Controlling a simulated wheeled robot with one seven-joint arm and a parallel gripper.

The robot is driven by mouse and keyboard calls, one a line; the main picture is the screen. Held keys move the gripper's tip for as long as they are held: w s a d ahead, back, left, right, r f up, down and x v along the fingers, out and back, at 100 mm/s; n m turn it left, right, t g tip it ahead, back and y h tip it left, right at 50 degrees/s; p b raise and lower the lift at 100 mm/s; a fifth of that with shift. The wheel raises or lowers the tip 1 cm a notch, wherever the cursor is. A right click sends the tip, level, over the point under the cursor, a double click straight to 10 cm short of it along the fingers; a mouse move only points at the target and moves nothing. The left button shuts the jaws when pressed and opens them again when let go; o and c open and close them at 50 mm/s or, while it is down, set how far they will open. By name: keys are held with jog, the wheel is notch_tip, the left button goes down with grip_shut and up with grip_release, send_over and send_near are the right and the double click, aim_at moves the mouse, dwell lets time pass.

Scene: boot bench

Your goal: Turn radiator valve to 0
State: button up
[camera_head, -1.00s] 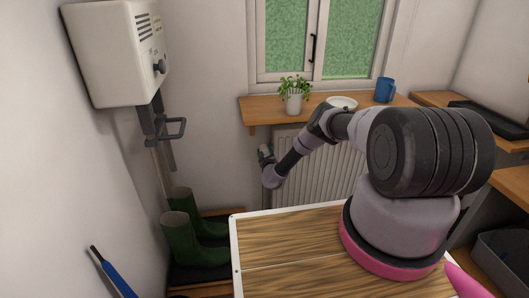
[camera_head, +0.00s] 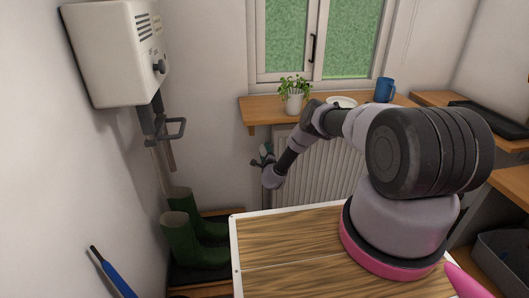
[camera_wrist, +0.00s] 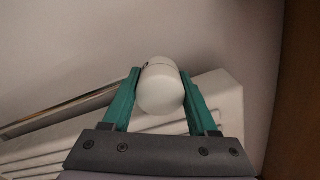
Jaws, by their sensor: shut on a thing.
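The radiator valve is a white rounded knob (camera_wrist: 160,88) in the middle of the wrist view. My gripper (camera_wrist: 160,95) has its two green fingers on either side of the knob, shut on it. No number marking can be read on the knob from here. In the head view my gripper (camera_head: 263,158) is at the left end of the white radiator (camera_head: 318,172), below the wooden shelf. The knob is hidden there behind my gripper. The radiator's edge and a metal pipe (camera_wrist: 70,112) also show in the wrist view.
A potted plant (camera_head: 294,95), a white plate (camera_head: 342,102) and a blue mug (camera_head: 385,89) stand on the wooden shelf (camera_head: 262,107) above the radiator. Green boots (camera_head: 181,240) stand at the left. A white wall heater (camera_head: 112,55) hangs above them.

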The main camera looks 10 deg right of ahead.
jog(key=shift+s+f, duration=0.1)
jog(key=shift+f, duration=0.05)
dwell(0.3)
jog(key=o, duration=1.4)
jog(key=shift+c, duration=0.2)
jog(key=s, duration=1)
jog(key=shift+s, duration=0.4)
